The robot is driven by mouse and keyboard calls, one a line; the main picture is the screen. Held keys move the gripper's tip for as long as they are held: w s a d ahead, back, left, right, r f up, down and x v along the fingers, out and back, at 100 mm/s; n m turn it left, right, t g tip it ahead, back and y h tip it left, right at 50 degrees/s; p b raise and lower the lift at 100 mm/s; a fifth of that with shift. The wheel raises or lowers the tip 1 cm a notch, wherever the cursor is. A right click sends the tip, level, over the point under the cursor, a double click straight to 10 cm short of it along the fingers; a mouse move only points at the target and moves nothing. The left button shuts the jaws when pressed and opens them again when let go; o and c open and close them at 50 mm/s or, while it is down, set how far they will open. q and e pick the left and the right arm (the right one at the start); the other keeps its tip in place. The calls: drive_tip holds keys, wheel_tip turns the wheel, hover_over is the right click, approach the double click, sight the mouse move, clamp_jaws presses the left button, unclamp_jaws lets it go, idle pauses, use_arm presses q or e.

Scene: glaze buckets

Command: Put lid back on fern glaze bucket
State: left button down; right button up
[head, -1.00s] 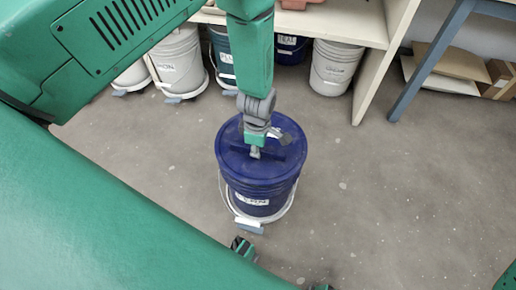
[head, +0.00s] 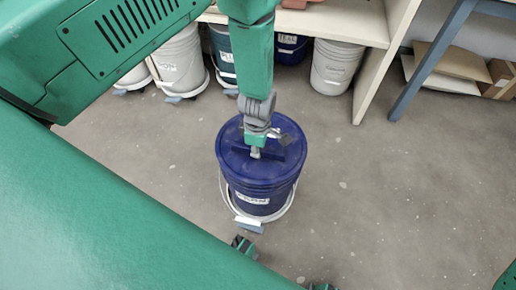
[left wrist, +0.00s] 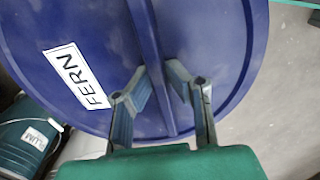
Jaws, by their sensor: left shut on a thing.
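A dark blue bucket (head: 262,203) with a white label and a pale wire bail stands on the floor in the head view. Its blue lid (head: 232,160) lies level over the bucket's mouth; I cannot tell whether it is fully pressed down. In the left wrist view the lid (left wrist: 100,40) fills most of the picture and carries a white FERN label (left wrist: 78,78). My left gripper (head: 256,153) points down from above, shut on the raised bar (left wrist: 150,50) across the lid, with one finger on each side. My right gripper is not in view.
Several other buckets stand behind, under a pale shelf (head: 330,22), among them a white one (head: 335,66). A teal bucket labelled PLUM (left wrist: 30,138) shows in the left wrist view. A blue table leg (head: 430,60) stands at right. The floor right of the fern bucket is clear.

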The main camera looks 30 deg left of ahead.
use_arm(q)
drive_tip(key=c, duration=1)
unclamp_jaws()
drive_tip(key=shift+r, duration=0.1)
drive_tip(key=shift+r+p, duration=3.2)
drive_tip(key=shift+r, duration=0.2)
drive_tip(key=shift+c, duration=0.5)
clamp_jaws()
